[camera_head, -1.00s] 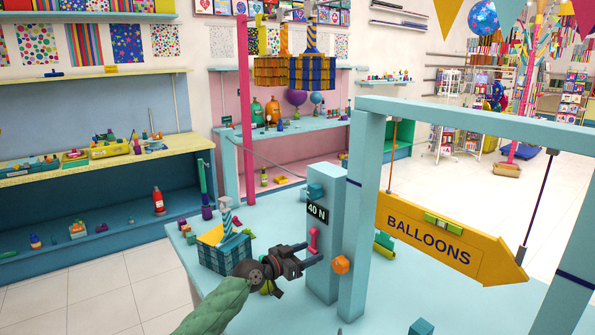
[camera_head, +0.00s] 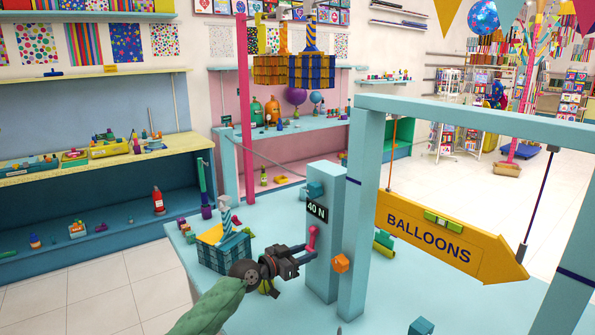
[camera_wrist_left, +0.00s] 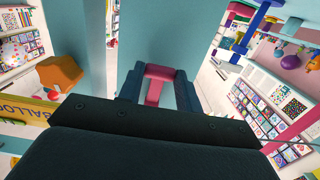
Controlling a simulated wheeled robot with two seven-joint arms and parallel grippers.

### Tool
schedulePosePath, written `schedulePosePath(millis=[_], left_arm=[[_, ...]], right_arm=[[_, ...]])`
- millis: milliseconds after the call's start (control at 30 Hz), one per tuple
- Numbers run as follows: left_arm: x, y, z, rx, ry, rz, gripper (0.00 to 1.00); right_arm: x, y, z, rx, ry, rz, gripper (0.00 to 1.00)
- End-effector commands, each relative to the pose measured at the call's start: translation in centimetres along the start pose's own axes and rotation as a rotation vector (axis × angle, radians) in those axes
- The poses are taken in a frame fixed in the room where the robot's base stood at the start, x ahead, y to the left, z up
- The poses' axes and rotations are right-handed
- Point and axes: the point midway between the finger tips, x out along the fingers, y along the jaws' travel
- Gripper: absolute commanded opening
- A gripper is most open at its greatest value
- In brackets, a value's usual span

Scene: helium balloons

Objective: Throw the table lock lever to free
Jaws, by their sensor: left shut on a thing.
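The pink lock lever (camera_head: 312,238) is on the light-blue post (camera_head: 323,275), below a black "40 N" sign (camera_head: 317,212). My left gripper (camera_head: 307,251) comes in from the left at the lever. In the left wrist view its two dark-blue fingers stand on either side of the pink lever (camera_wrist_left: 158,82), shut on it. The fingers hide part of the lever in the head view. My right gripper is out of view.
An orange knob (camera_head: 341,263) sticks out close to the right of the lever. A yellow "BALLOONS" arrow sign (camera_head: 450,241) hangs from a light-blue frame (camera_head: 358,215). A plaid gift box (camera_head: 222,256) stands on the blue table (camera_head: 262,313), left of the post.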

Motion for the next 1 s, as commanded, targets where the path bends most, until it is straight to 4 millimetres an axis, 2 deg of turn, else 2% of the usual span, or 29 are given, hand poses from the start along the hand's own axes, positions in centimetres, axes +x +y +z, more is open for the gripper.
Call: schedulePosePath(millis=[467, 1000], left_arm=[[-0.5, 0.0, -0.1, 0.0, 0.001, -0.001, 0.16], [-2.0, -0.1, -0.7, 0.001, 0.002, -0.002, 0.16]], right_arm=[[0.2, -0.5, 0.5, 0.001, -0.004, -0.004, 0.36], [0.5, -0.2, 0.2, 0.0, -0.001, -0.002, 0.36]])
